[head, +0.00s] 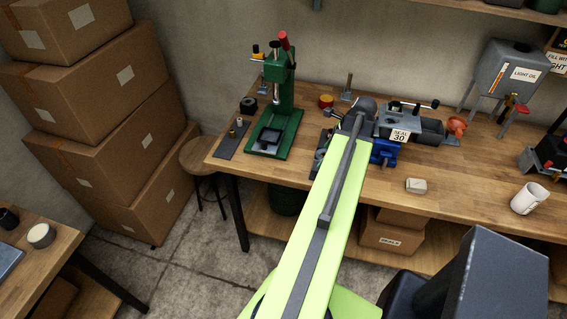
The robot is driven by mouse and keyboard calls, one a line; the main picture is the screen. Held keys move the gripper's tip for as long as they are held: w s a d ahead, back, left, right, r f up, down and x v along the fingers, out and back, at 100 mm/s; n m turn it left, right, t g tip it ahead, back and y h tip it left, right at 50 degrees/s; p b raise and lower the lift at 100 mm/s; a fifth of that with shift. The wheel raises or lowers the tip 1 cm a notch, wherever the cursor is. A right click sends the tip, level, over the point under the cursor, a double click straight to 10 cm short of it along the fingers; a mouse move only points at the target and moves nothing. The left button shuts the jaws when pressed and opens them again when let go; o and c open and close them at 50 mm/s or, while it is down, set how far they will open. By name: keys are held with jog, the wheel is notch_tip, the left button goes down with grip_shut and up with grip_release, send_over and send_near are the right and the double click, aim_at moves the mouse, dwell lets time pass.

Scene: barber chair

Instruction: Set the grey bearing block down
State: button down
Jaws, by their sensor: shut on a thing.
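My lime-green arm reaches from the bottom of the head view over the wooden workbench (468,208). It ends at a rounded dark grey joint near the back of the bench. I cannot make out my gripper's fingers, which seem hidden behind the end of the arm. I cannot pick out the grey bearing block with certainty. Just right of the arm's end lies a grey cylindrical body (429,131) with a tag (400,135) reading "SEAL 30". A blue vise-like part (386,152) shows below it, partly covered by my arm.
A green press (284,105) stands at the bench's left end. A small pale block (416,185) and a white mug (529,198) sit right of my arm. Bare bench lies between the block and mug.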

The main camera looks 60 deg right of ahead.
jog(key=shift+w, duration=0.2)
jog(key=shift+a+r, duration=0.1)
jog(key=shift+r, duration=0.05)
jog(key=shift+a+r+p, duration=0.15)
jog(key=shift+r+p, duration=0.15)
jog(key=shift+p, duration=0.1)
jog(key=a+r+p, duration=0.1)
jog(key=r+p, duration=0.1)
jog(key=s+a+r+p, duration=0.1)
jog(key=r+p, duration=0.1)
jog(key=shift+s+a+r, duration=0.1)
jog(key=shift+a, duration=0.25)
jog(key=shift+d+f, duration=0.1)
jog(key=shift+f, duration=0.2)
jog(key=w+f+b, duration=0.2)
jog(key=w, duration=0.1)
jog(key=w+f+b, duration=0.2)
jog(key=w, duration=0.2)
jog(key=w+d+f+b, duration=0.1)
jog(key=w+f+b, duration=0.1)
jog(key=w+b, duration=0.1)
jog(key=shift+w+d+f, duration=0.1)
jog(key=shift+w+f, duration=0.35)
jog(key=shift+w, duration=0.4)
